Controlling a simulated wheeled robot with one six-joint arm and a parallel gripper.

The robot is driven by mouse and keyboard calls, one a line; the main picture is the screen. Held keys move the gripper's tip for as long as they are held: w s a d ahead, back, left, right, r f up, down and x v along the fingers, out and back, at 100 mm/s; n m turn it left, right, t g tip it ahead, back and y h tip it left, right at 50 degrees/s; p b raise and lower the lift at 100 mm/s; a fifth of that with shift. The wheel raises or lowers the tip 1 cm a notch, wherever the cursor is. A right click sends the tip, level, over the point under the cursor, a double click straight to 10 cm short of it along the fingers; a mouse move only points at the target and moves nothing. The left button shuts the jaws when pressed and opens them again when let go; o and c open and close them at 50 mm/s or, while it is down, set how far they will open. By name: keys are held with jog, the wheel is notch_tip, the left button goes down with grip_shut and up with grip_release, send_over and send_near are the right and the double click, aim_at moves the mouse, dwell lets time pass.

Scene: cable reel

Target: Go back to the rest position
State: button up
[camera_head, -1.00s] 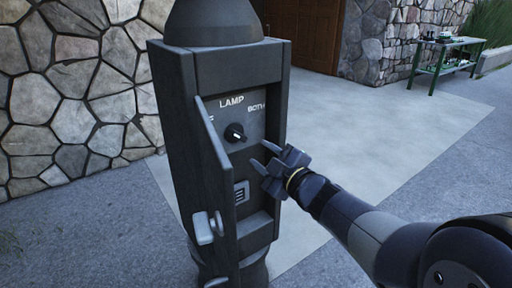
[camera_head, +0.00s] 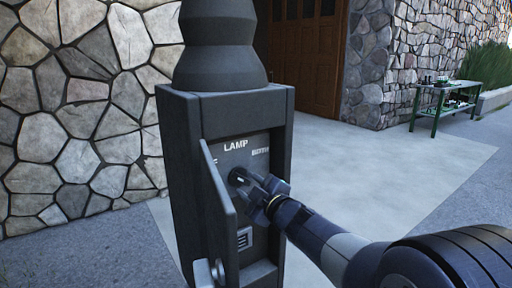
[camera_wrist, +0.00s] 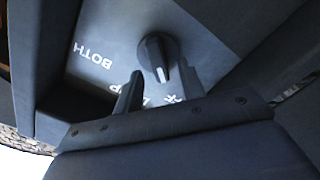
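The dark round knob (camera_head: 238,175) sits on the grey panel marked LAMP, inside the open box of a dark post (camera_head: 180,120). My gripper (camera_head: 252,187) is at the panel with its fingers apart, right by the knob. In the wrist view the knob (camera_wrist: 157,56) shows just beyond and between the two fingertips (camera_wrist: 160,72), with a light pointer mark. I see nothing held. Whether a finger touches the knob I cannot tell.
The box door (camera_head: 217,205) hangs open on the left, with a latch (camera_head: 203,272) low on it. A stone wall (camera_head: 80,110) stands behind at left. A green table (camera_head: 445,100) with small items is far right. The paving at right is clear.

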jog(key=shift+x, duration=1.25)
